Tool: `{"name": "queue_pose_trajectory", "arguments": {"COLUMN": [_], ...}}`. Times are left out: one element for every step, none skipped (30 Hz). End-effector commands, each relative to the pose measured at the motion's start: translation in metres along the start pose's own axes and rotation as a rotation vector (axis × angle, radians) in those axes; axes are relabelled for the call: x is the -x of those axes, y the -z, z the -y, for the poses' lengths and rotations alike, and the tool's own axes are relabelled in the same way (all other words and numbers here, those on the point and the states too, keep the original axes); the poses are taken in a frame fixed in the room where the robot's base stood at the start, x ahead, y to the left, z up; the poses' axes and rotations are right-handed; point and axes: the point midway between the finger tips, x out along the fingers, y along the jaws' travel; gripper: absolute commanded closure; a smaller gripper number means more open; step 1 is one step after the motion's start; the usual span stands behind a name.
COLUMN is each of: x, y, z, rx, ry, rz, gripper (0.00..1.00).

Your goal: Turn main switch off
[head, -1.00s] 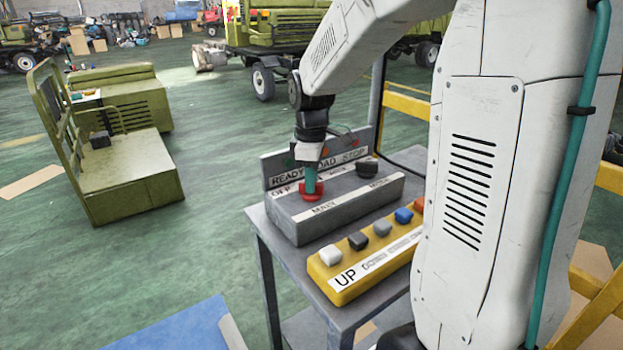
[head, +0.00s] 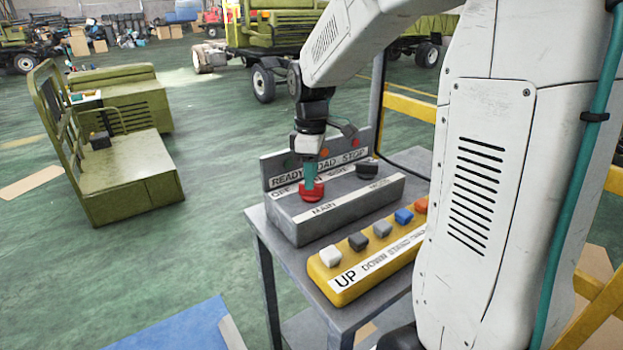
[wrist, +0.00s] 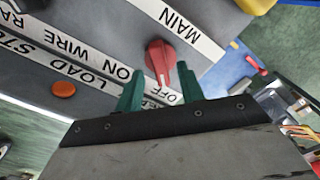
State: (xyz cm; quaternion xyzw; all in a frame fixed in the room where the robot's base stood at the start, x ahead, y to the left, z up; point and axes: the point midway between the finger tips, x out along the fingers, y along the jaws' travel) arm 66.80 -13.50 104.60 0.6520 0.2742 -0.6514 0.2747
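The red main switch (head: 313,192) is a rotary knob on the grey control box (head: 335,212), above the MAIN label. In the wrist view the red knob (wrist: 158,60) has its narrow end toward the OFF label, between my green fingers. My gripper (wrist: 161,74) is open around that end, with a finger on each side and slim gaps showing. In the head view my gripper (head: 309,178) points down at the knob, and its fingers overlap in the picture. Whether either finger touches the knob cannot be told.
A black MODE knob (head: 367,168) sits to the right on the same box. A label panel with READY, LOAD and STOP (head: 318,167) stands behind. A yellow button box (head: 350,285) with several coloured buttons lies in front. Open green floor is left of the stand.

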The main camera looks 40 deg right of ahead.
Motion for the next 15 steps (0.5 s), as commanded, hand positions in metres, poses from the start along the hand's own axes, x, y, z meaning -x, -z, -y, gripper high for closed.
{"name": "queue_pose_trajectory", "arguments": {"x": [0.01, 0.016, 0.023, 0.028, 0.033, 0.039, 0.043, 0.047, 0.051, 0.054, 0.056, 0.058, 0.059, 0.059, 0.06], "y": [0.0, 0.001, 0.0, 0.0, 0.0, 0.0, 0.001, 0.0, 0.0, 0.0, 0.0, 0.0, 0.0, 0.0, 0.0], "z": [0.0, -0.001, -0.001, -0.001, -0.001, -0.001, -0.001, 0.0, -0.001, -0.001, -0.001, 0.0, 0.0, 0.0, 0.0], "rx": [0.0, 0.0, 0.0, 0.0, 0.0, 0.0, 0.0, 0.0, 0.0, 0.0, 0.0, 0.0, 0.001, 0.001, 0.0], "ry": [-0.003, -0.004, -0.003, -0.004, -0.004, -0.004, -0.003, -0.002, -0.002, -0.003, -0.002, -0.001, -0.001, -0.001, 0.0], "rz": [-0.002, -0.002, -0.002, -0.002, -0.002, -0.002, -0.002, -0.001, -0.001, -0.001, -0.001, -0.001, 0.0, 0.0, 0.0], "gripper": [0.62, 0.62, 0.62, 0.62, 0.62, 0.62, 0.62, 0.62, 0.62, 0.62, 0.62, 0.62, 0.62, 0.62, 0.62]}}
